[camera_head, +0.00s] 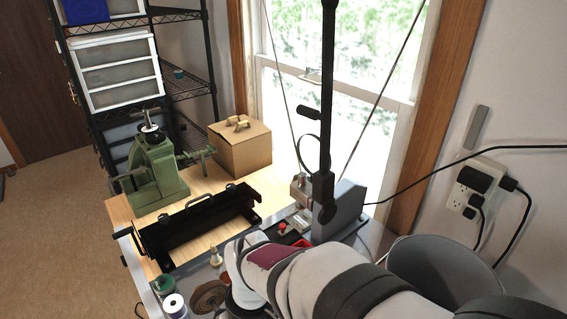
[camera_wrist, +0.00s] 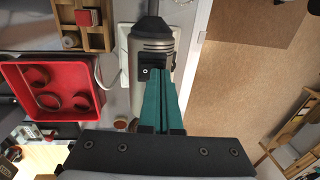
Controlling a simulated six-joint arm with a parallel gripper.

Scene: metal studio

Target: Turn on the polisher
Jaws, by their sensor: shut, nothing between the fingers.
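In the wrist view, my gripper (camera_wrist: 164,76) points away from the camera with its two teal fingers together, shut and empty. Its tips overlap a silver, cylinder-like machine body (camera_wrist: 154,45) with a dark cap and slots, which looks like the polisher. A small black block (camera_wrist: 146,74) with a pale round spot sits on that body just left of the fingertips. I cannot tell whether the fingers touch it or whether it is the switch. The fingers hide part of the body. In the head view my arm hides the gripper, and I cannot make out the polisher for sure.
A red tray (camera_wrist: 92,97) with round pieces and a wooden organizer (camera_wrist: 90,42) lie left of the fingers. Open floor (camera_wrist: 225,105) shows at right.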

